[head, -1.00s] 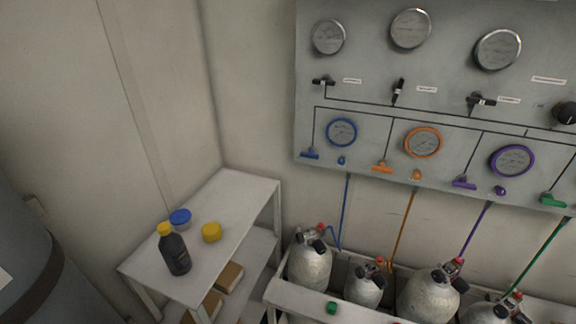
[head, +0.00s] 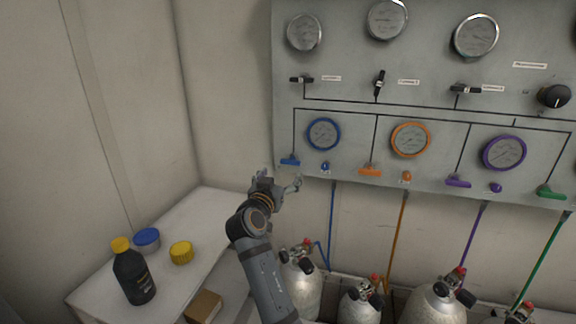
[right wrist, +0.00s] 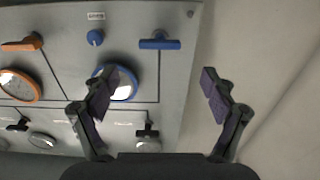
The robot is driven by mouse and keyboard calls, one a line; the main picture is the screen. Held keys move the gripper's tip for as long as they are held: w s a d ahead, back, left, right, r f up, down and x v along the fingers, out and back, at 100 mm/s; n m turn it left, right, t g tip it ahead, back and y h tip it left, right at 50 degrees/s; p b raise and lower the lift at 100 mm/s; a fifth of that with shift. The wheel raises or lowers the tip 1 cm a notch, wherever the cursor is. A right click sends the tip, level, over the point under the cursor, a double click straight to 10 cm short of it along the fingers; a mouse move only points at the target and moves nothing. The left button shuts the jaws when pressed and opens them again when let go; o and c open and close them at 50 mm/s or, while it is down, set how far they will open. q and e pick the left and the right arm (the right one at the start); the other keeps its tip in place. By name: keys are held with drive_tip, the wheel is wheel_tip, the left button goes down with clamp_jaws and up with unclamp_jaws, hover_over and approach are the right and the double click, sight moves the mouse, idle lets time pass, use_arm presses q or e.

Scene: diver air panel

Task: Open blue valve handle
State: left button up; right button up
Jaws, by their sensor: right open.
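The blue valve handle (head: 290,161) is a small horizontal bar at the lower left of the grey panel (head: 345,188), left of and below the blue-rimmed gauge (head: 323,134). My right gripper (head: 281,184) is open and empty, just below the handle in the head view and apart from it. In the right wrist view the picture is turned upside down. There the blue handle (right wrist: 160,44) lies crosswise, beyond the gap between the open fingers (right wrist: 162,84). A blue knob (right wrist: 95,37) is beside it. My left gripper is not in view.
An orange handle (head: 370,171) and a purple handle (head: 458,183) are to the right on the panel. Gas cylinders (head: 302,288) stand below, with hoses running up. A white shelf (head: 205,225) at left holds a dark bottle (head: 133,278) and caps.

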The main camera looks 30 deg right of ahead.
sight(290, 162)
drive_tip(key=p+x, duration=0.2)
drive_tip(key=x, duration=0.7)
drive_tip(key=shift+w+d, duration=0.1)
drive_tip(key=shift+d, duration=0.05)
drive_tip(key=shift+w+d, duration=0.25)
drive_tip(key=shift+d, duration=0.05)
drive_tip(key=c, duration=1.2)
drive_tip(key=shift+o, duration=0.2)
